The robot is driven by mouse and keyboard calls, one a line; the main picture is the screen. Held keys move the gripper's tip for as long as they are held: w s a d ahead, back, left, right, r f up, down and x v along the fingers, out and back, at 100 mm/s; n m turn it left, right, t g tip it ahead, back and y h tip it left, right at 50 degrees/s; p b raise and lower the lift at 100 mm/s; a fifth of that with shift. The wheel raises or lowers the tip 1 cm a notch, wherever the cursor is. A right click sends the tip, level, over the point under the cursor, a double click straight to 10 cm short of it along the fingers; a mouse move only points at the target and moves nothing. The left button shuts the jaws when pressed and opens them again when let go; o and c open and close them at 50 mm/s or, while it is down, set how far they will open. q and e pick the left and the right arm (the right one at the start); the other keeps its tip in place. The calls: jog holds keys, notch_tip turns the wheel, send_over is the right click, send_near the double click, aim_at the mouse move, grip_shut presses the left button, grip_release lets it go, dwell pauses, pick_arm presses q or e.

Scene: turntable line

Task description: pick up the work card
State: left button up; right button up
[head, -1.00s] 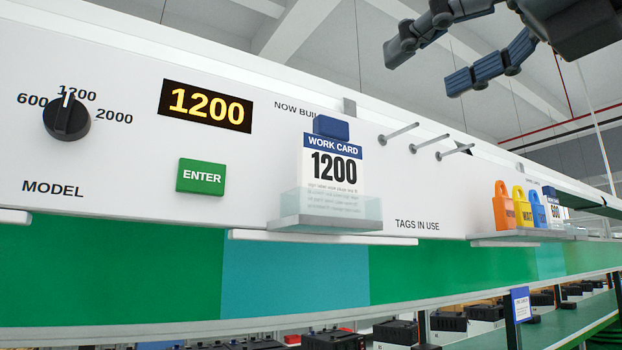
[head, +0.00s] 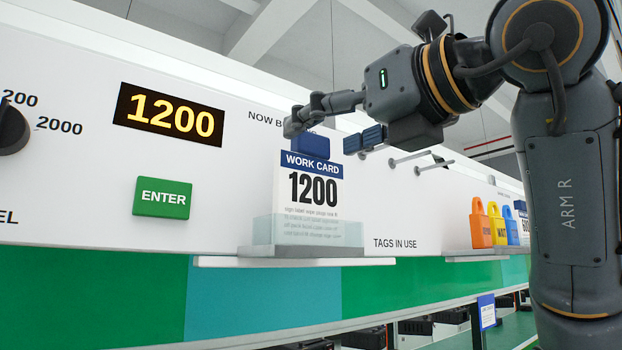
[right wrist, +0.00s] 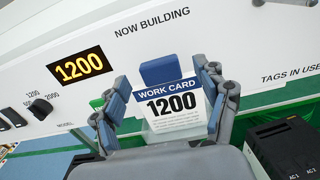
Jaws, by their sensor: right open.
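The work card (head: 309,190) is white with a blue header reading WORK CARD and a large 1200. It stands upright in a clear-fronted holder (head: 290,232) on the panel, with a blue block-like tab (head: 310,146) at its top. In the right wrist view the card (right wrist: 172,105) and its blue tab (right wrist: 164,70) show between the fingers. My right gripper (head: 328,137) is open beside the tab, one finger to its left and the other to its right. The wrist view shows the open right gripper (right wrist: 165,100) with nothing held. My left gripper is not in view.
Two pegs (head: 410,158) stick out of the panel to the right of the card. Orange, yellow and blue tags (head: 495,225) and another card stand on a shelf further right. A green ENTER button (head: 162,198), a 1200 display (head: 170,111) and a dial (head: 10,130) are left.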

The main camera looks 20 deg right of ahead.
aim_at(316, 138)
jog(key=p+x, duration=0.1)
jog(key=x, duration=0.3)
jog(key=shift+s+d+r, duration=0.1)
jog(key=shift+s, duration=0.15)
jog(key=c, duration=0.6)
jog(key=shift+w, duration=0.1)
grip_shut()
